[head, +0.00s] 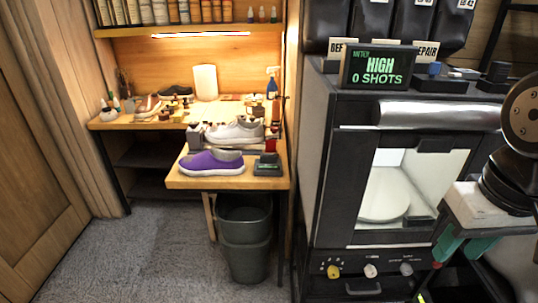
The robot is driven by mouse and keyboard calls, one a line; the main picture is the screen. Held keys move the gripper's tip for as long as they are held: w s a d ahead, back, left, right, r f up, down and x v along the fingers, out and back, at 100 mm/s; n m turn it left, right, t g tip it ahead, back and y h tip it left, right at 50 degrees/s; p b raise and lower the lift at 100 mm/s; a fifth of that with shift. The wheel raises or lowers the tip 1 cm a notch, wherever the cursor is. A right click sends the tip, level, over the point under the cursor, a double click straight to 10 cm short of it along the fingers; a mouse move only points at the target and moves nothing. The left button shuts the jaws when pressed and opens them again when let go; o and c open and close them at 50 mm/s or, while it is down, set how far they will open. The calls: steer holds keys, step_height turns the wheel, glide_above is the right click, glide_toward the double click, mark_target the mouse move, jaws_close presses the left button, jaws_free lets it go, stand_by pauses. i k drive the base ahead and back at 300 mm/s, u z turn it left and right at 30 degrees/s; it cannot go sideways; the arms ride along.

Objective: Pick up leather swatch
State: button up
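I cannot make out a leather swatch for certain; small brown and tan pieces (176,104) lie on the back workbench (110,124), too small to tell apart. My gripper (462,247) is at the right edge, in front of the black machine and far from the workbench. Its white body has two teal fingers pointing down and left, spread apart, with nothing visible between them.
A purple sneaker (212,163) and a small dark device (268,165) sit on the front table. A white sneaker (236,132) is behind them. The black machine (345,190) fills the right; carpet (150,240) at left is clear.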

mark_target(270, 143)
steer(key=z, duration=0.2)
steer(key=k, duration=0.4)
steer(key=u, duration=1.25)
steer(key=i, duration=1.35)
steer(key=z, duration=0.75)
steer(key=i, duration=0.25)
steer(key=z, duration=0.3)
